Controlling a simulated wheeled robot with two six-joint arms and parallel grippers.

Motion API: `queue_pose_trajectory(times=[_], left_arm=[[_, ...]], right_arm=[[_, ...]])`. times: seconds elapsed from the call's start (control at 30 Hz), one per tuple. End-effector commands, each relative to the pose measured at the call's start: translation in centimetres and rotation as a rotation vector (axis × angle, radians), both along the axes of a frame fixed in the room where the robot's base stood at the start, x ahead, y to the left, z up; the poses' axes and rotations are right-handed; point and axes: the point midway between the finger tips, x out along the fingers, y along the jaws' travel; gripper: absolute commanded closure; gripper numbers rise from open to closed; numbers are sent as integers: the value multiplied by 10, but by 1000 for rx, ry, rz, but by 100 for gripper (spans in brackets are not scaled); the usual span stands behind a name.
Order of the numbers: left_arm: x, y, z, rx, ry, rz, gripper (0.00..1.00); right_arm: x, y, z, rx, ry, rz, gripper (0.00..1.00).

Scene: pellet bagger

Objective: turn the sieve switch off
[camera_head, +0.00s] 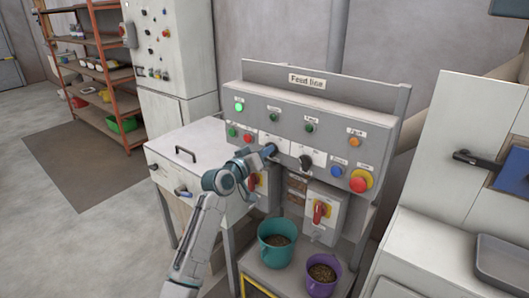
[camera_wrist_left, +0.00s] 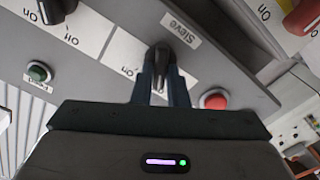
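The sieve switch (camera_wrist_left: 160,62) is a dark rotary knob on the grey feed line panel (camera_head: 300,125), beside an upside-down "Sieve" label (camera_wrist_left: 180,30) in the left wrist view. My left gripper (camera_head: 270,150) is at the panel front; in the left wrist view its two fingers (camera_wrist_left: 162,80) stand close on both sides of the knob and look shut on it. An "On" mark (camera_wrist_left: 128,70) shows left of the knob there. The "Off" mark is hidden, and I cannot tell which mark the knob points to. In the head view my gripper hides the knob. My right gripper is not in view.
Another black rotary switch (camera_head: 306,161) sits right of my gripper. Near it are a red button (camera_head: 248,138), a blue button (camera_head: 337,170) and a red mushroom button (camera_head: 359,183). Red-handled switches (camera_head: 320,212) are below, above a teal bucket (camera_head: 276,242) and a purple bucket (camera_head: 321,275).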

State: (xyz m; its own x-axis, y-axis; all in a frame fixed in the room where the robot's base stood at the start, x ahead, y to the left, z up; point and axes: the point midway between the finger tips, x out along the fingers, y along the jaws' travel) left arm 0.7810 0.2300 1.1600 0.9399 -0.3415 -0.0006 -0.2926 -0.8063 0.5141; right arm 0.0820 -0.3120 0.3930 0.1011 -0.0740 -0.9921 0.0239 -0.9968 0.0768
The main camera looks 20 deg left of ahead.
Motion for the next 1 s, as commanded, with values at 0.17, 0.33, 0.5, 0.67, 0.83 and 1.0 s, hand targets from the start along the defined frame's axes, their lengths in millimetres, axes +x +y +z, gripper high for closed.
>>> queue_pose_trajectory(times=[0.17,0.33,0.5,0.67,0.83,1.0], left_arm=[[0,0,-1,0,1,-1,66],[0,0,0,1,0,0,66],[-9,4,-2,2,-1,0,66],[-35,14,-5,6,-1,2,66],[-68,26,-4,6,-2,1,66],[-92,34,-3,4,-1,1,66]], right_arm=[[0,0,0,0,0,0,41],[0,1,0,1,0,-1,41],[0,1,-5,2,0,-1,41],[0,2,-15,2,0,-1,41],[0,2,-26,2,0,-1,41],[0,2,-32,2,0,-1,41]])
